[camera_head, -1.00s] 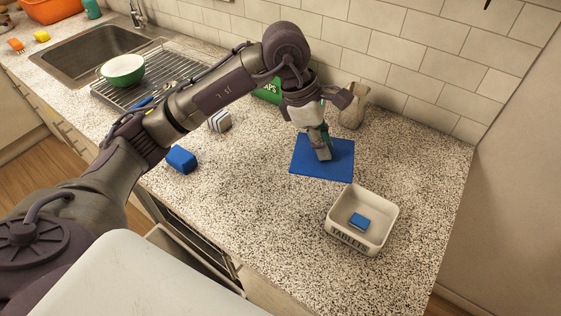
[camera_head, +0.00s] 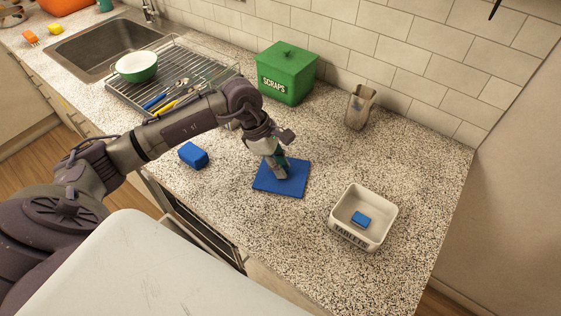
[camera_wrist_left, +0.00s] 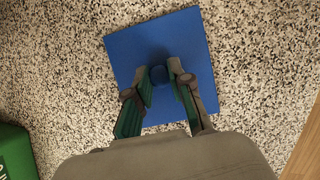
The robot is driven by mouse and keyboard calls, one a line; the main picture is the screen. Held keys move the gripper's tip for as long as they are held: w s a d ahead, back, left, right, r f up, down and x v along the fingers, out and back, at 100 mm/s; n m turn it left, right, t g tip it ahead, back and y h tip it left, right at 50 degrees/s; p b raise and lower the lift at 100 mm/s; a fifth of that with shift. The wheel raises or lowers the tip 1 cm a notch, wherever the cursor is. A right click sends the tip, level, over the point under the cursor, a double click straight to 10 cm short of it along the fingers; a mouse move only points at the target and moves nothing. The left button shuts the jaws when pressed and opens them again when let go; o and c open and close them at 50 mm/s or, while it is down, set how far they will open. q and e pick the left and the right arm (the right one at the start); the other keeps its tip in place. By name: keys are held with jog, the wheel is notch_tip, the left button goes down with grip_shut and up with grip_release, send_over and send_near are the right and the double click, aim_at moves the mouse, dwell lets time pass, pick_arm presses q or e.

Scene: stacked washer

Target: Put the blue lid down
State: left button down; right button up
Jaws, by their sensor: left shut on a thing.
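The blue lid (camera_head: 294,174) is a flat square plate with a small round knob. It lies level over the speckled counter, in the middle of the head view. My left gripper (camera_head: 281,172) comes down on it from above. In the left wrist view the two fingertips (camera_wrist_left: 159,73) close on the knob in the middle of the lid (camera_wrist_left: 180,35). I cannot tell whether the lid's underside touches the counter or hangs just above it. My right gripper is not in view.
A white tray (camera_head: 345,237) with a small blue block (camera_head: 361,219) stands to the right. A larger blue block (camera_head: 193,155) lies to the left. Behind are a green scraps bin (camera_head: 287,75), a beige holder (camera_head: 359,107) and a dish rack (camera_head: 117,95). Counter between lid and tray is clear.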

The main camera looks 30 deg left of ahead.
pick_arm(q)
jog(key=shift+f, duration=0.15)
jog(key=c, duration=1)
grip_release()
jog(key=shift+c, duration=0.2)
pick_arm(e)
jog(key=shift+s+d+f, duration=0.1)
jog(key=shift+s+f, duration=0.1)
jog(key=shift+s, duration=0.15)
pick_arm(q)
jog(key=shift+r, duration=0.25)
jog(key=shift+a+r, duration=0.15)
jog(key=shift+r, duration=0.1)
jog(key=b+v, duration=0.2)
jog(key=v, duration=0.9)
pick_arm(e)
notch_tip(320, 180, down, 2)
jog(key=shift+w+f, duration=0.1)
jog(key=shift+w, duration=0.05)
